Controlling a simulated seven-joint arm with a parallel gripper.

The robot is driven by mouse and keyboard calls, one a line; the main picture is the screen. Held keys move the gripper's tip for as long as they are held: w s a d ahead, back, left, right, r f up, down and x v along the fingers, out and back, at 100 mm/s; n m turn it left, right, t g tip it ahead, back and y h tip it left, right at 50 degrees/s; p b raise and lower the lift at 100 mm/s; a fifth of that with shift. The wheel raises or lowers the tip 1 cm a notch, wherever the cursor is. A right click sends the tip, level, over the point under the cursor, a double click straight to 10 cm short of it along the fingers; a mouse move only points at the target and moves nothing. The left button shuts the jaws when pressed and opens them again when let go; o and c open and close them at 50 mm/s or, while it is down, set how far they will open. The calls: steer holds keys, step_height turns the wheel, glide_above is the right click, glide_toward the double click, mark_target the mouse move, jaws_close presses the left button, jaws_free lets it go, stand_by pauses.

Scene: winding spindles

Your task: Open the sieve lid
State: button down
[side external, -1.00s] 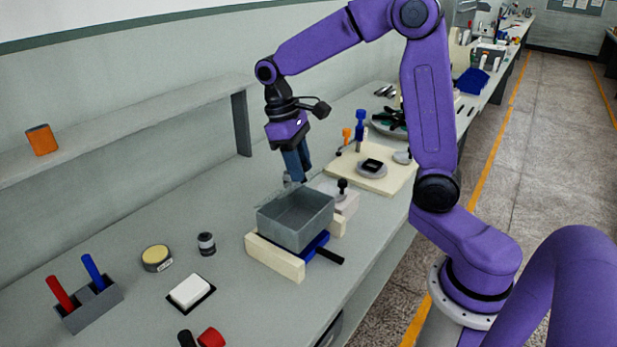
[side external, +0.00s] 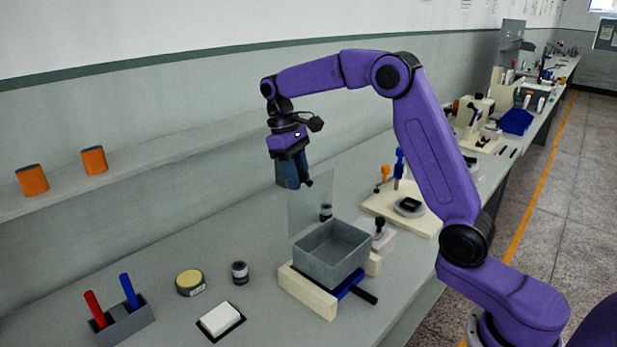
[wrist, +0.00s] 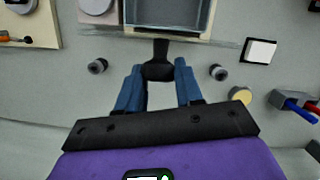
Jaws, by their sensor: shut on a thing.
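The sieve is a grey open-topped box (side external: 318,268) on cream side rails; its inside looks empty. Its lid is a clear panel (side external: 308,215) standing about upright at the box's back edge. In the wrist view the lid shows nearly edge-on, and its black handle (wrist: 160,70) sits between my fingertips. My gripper (side external: 306,185) is at the top of the lid, behind and above the box. It is shut on the black handle, also seen in the wrist view (wrist: 158,72). The box shows at the top of the wrist view (wrist: 127,20).
A dark small cylinder (side external: 240,273), a yellow-topped tin (side external: 190,282), a white block (side external: 220,320) and a grey holder (side external: 126,322) with red and blue sticks stand left of the box. A cream board (side external: 425,222) with tools lies right. A shelf (side external: 130,165) runs along the wall.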

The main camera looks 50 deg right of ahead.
steer(key=shift+w+f, duration=0.5)
steer(key=shift+w, duration=0.3)
steer(key=shift+w+f, duration=0.45)
steer(key=shift+w, duration=0.3)
steer(key=c, duration=0.8)
jaws_free()
steer(key=shift+r, duration=0.1)
steer(key=shift+v, duration=3.7)
steer(key=shift+a, duration=0.15)
